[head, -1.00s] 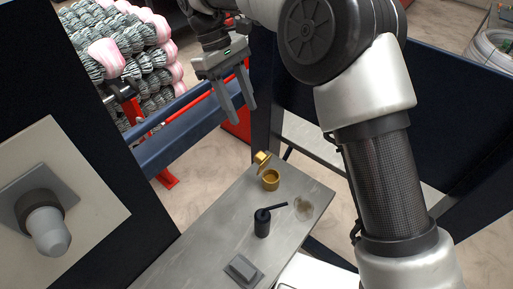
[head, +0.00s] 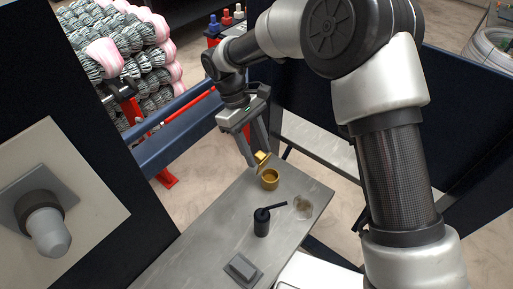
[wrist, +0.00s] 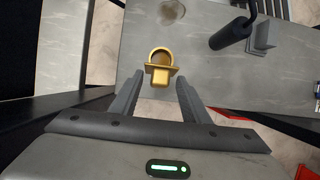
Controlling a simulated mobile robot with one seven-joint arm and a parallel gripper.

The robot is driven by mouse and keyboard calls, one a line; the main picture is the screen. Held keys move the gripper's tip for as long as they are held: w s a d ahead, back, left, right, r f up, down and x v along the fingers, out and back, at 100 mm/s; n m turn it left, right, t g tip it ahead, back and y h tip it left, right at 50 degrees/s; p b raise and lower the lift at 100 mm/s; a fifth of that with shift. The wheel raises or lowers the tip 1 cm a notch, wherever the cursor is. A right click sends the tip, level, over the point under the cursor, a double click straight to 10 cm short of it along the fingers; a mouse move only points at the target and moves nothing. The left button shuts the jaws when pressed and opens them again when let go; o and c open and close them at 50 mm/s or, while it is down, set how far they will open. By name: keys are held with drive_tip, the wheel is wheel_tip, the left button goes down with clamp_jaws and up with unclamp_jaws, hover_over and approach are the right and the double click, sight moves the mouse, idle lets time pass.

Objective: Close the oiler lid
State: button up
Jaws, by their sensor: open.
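The oiler is a small brass cup (head: 270,181) standing on the grey metal table. Its brass lid (head: 262,158) is hinged open and stands up at the cup's far side. In the wrist view the cup (wrist: 160,53) is partly behind the raised lid (wrist: 160,74). My gripper (head: 259,166) is open, its fingers pointing down beside the lid. In the wrist view the open fingertips (wrist: 160,78) lie to either side of the lid, with gaps between; contact is not visible.
A black oil can with a spout (head: 262,222) stands nearer on the table (head: 205,232). A grey block (head: 242,268) lies at the near end. A stain (head: 303,207) marks the tabletop right of the cup. A blue rail (head: 175,138) runs behind at left.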

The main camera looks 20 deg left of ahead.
drive_tip(key=c, duration=1.1)
drive_tip(key=shift+o, duration=0.2)
drive_tip(key=shift+d, duration=0.1)
